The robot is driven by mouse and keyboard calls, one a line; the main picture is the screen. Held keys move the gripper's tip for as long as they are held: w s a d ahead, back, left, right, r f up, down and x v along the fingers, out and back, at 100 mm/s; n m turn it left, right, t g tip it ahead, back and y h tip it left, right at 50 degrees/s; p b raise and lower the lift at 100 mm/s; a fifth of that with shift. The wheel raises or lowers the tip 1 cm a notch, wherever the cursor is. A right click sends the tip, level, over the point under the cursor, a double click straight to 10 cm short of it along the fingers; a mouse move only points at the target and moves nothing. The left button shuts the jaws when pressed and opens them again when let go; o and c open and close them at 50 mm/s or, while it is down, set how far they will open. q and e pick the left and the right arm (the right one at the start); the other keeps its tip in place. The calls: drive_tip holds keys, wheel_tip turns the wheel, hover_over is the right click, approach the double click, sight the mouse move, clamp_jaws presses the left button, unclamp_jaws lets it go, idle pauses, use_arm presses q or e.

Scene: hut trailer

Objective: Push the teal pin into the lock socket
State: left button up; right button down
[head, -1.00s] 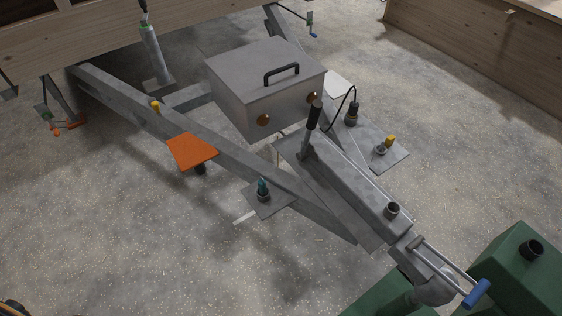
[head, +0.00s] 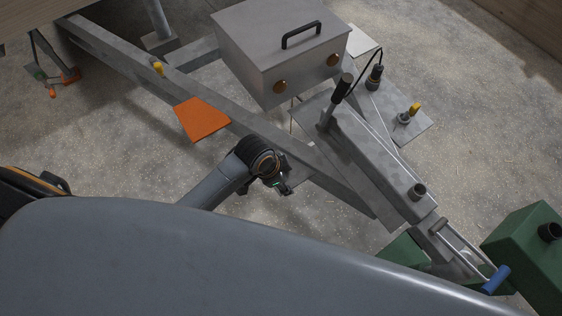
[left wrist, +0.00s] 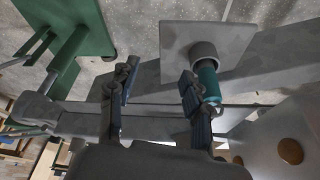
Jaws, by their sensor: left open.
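The teal pin (left wrist: 207,82) stands in the short grey lock socket (left wrist: 204,55) on a small square plate (left wrist: 175,38) in the left wrist view, part of its length showing outside the socket. My left gripper (left wrist: 158,74) is open, with one finger beside the pin, overlapping its edge in the picture; I cannot tell whether they touch. The other finger is well to the left, with nothing between the two. In the head view my left gripper (head: 284,187) is over the plate beside the trailer beam and hides the pin and socket. My right gripper is out of view.
The grey drawbar beam (head: 330,175) runs close beside the gripper. An orange plate (head: 203,119) lies to its left and a metal box (head: 282,55) with a black handle stands behind. A black-gripped lever (head: 341,87) rises nearby; a green block (head: 530,255) is at right.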

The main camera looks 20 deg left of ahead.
use_arm(q)
drive_tip(key=w+a+r+m+g+y, duration=0.3)
drive_tip(key=w+r+m, duration=0.4)
drive_tip(key=r+m, duration=0.6)
drive_tip(key=shift+m, duration=0.7)
drive_tip(key=f, duration=0.9)
drive_tip(key=shift+d, duration=0.2)
drive_tip(key=shift+s+a+f+p, duration=0.1)
drive_tip(key=shift+f+p, duration=0.1)
drive_tip(key=shift+f, duration=1.1)
drive_tip(key=shift+s+a+f+p, duration=0.1)
drive_tip(key=shift+f+p, duration=0.05)
drive_tip(key=shift+f, duration=1.1)
clamp_jaws()
